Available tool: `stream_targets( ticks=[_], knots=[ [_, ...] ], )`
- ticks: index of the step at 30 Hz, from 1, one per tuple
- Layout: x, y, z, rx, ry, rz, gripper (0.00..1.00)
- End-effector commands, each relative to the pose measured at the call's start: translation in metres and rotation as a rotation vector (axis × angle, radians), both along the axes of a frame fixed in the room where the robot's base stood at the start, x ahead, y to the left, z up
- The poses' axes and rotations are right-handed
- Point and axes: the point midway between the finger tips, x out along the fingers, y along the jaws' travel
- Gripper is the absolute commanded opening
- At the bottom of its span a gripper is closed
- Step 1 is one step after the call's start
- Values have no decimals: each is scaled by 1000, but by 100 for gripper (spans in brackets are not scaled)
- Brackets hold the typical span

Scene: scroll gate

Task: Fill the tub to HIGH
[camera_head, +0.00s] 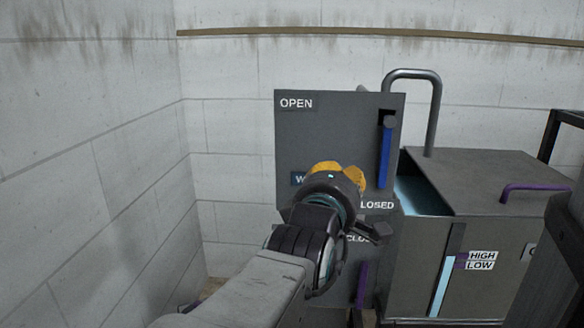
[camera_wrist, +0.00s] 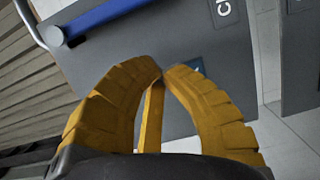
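The tub (camera_head: 480,185) stands right of a grey panel (camera_head: 330,125), with pale blue water (camera_head: 425,197) in its opening. Its front gauge (camera_head: 441,287) has a light blue column whose top is near the purple marks beside the HIGH/LOW label (camera_head: 481,261); the exact level is unclear. My gripper (camera_head: 338,168) is in front of the panel, left of the slot. In the wrist view its yellow fingertips (camera_wrist: 163,71) meet, with nothing visibly held.
A bent pipe (camera_head: 411,75) rises behind the tub. A purple handle (camera_head: 535,189) is on the tub's top. A purple strip (camera_head: 362,285) is low on the panel, partly hidden. A dark frame (camera_head: 565,120) stands at far right. Block walls close off the left and back.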

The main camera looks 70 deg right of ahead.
Motion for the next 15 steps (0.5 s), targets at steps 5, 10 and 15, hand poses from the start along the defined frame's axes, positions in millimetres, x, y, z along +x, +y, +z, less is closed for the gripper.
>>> stream_targets(
  ticks=[5, 10, 15],
  knots=[
    [-2, 23, 3, -4, 0, 1, 0],
    [-4, 45, 3, -3, 0, 1, 0],
    [-5, 61, 2, -2, 0, 1, 0]
  ],
)
